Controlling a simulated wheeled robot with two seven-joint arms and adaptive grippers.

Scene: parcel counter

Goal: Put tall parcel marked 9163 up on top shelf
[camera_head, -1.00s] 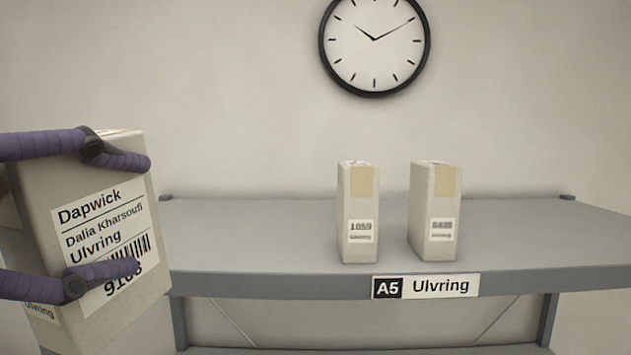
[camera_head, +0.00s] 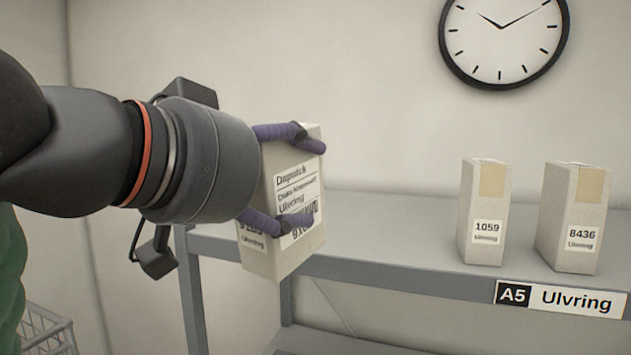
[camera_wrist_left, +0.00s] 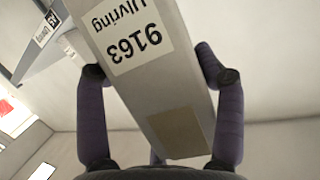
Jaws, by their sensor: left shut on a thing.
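The tall parcel marked 9163 (camera_head: 268,256) is a pale box with a white address label. My left gripper (camera_head: 300,180) is shut on it, with purple fingers on either side. The parcel is held slightly tilted in front of the left end of the top shelf (camera_head: 385,250), and its lower part hangs below the shelf's front edge. In the left wrist view the parcel (camera_wrist_left: 190,98) sits between the fingers, with the number 9163 upside down. My right gripper is not in view.
Two parcels, marked 1059 (camera_head: 484,213) and 8436 (camera_head: 573,218), stand upright on the right part of the shelf. The sign A5 Ulvring (camera_head: 558,299) is on its front edge. The shelf left of parcel 1059 is clear. A wire basket (camera_head: 45,330) is at lower left.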

